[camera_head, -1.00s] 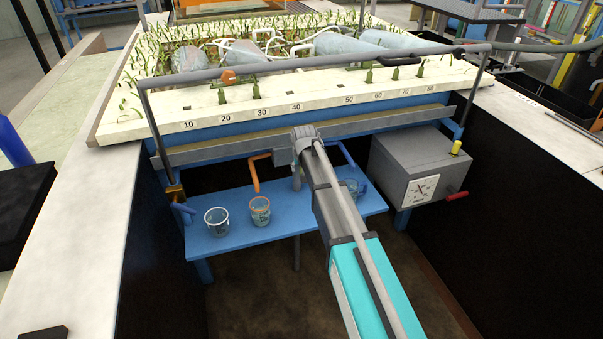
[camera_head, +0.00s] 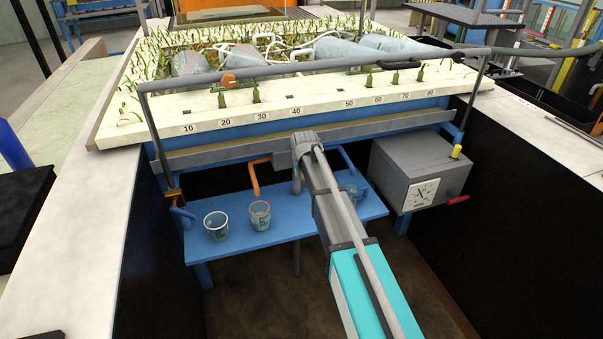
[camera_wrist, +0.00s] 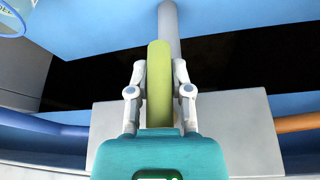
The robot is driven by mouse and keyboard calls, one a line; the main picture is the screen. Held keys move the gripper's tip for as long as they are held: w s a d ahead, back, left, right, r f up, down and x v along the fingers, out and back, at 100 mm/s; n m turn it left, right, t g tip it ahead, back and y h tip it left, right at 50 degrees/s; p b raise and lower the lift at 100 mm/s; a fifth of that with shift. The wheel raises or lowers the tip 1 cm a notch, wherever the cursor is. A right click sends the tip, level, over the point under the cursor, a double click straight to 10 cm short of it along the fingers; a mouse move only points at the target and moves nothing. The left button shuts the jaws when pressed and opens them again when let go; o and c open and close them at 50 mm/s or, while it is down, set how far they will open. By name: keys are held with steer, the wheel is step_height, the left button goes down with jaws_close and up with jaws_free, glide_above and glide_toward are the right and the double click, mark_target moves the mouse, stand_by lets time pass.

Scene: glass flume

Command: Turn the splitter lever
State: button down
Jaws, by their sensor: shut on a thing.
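The splitter lever's yellow-green handle (camera_wrist: 159,85) stands upright in the middle of the wrist view. My gripper (camera_wrist: 159,68) has a finger on each side of it and is shut on it. A grey rod (camera_wrist: 168,22) shows beyond the handle. A grey box (camera_wrist: 247,125) lies behind the gripper, with a blue pipe (camera_wrist: 42,124) on the left and an orange pipe (camera_wrist: 300,122) on the right. In the head view my arm hides the handle and the fingers.
A blue shelf (camera_head: 285,228) carries a clear beaker (camera_head: 216,228), an orange-rimmed beaker (camera_head: 260,216) and another beaker partly behind my arm. A grey control box (camera_head: 415,165) with a dial and red handle is at right. A rail (camera_head: 320,66) crosses above.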

steer(key=shift+h, duration=0.4)
steer(key=shift+w+d+r+n+t+h+b, duration=0.1)
steer(key=shift+d+n+t+h+b, duration=0.2)
steer(key=shift+h+b, duration=0.5)
steer(key=shift+w+d+r+n+t+h+b, duration=0.15)
steer(key=shift+t+h+b, duration=0.25)
steer(key=shift+h, duration=0.65)
steer(key=shift+s+d+f+n+t+h+b, duration=0.1)
steer(key=shift+d+n+t+h+b, duration=0.2)
steer(key=shift+h+b, duration=0.5)
steer(key=shift+r, duration=0.1)
steer(key=c, duration=0.5)
jaws_free()
steer(key=shift+w, duration=0.1)
steer(key=shift+c, duration=0.2)
steer(key=shift+p, duration=0.6)
